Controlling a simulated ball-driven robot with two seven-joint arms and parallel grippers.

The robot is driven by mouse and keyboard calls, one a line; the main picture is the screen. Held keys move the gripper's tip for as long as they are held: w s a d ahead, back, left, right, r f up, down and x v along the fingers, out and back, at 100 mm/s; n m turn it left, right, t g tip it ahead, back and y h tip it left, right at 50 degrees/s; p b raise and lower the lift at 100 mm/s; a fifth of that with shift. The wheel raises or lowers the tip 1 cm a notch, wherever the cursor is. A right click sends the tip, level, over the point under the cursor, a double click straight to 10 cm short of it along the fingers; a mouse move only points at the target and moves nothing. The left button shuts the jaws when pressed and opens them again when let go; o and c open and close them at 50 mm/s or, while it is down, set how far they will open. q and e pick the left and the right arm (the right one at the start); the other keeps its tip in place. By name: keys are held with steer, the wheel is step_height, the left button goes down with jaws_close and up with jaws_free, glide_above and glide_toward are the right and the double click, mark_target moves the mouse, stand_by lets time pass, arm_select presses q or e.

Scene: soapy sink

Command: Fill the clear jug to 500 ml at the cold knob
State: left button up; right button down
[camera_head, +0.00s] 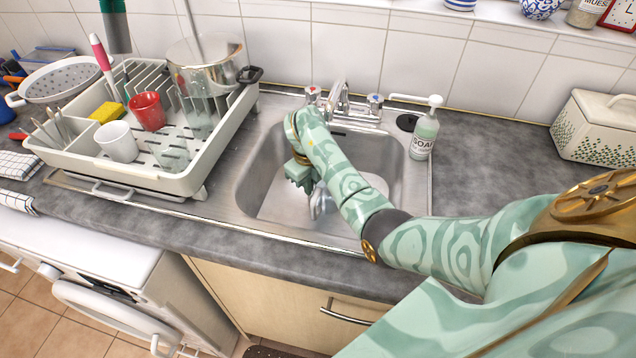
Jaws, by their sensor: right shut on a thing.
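My right arm reaches in from the right over the steel sink (255,190). My right gripper (304,186) points down inside the basin and is shut on a clear, glassy thing (320,204), which looks like the clear jug. The arm and gripper hide most of it, so its markings and water level cannot be read. The tap (340,98) stands behind the sink. The blue-marked cold knob (375,104) is right of it and the red-marked knob (312,94) left. No water stream is visible. My left gripper is not in view.
A white rounded thing (376,184) lies in the basin, partly behind my arm. A soap bottle (425,132) stands right of the sink. A full dish rack (150,181) with a red mug (148,111), glasses and a pot (215,62) stands left.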

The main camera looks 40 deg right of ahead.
steer(key=s+a+p, duration=0.4)
steer(key=s+a, duration=0.1)
steer(key=shift+a, duration=0.4)
steer(key=c, duration=1.5)
jaws_free()
steer(key=shift+p, duration=0.3)
step_height(320, 180, up, 16)
steer(key=p, duration=0.7)
steer(key=shift+a+r, duration=0.15)
steer(key=shift+a, duration=0.2)
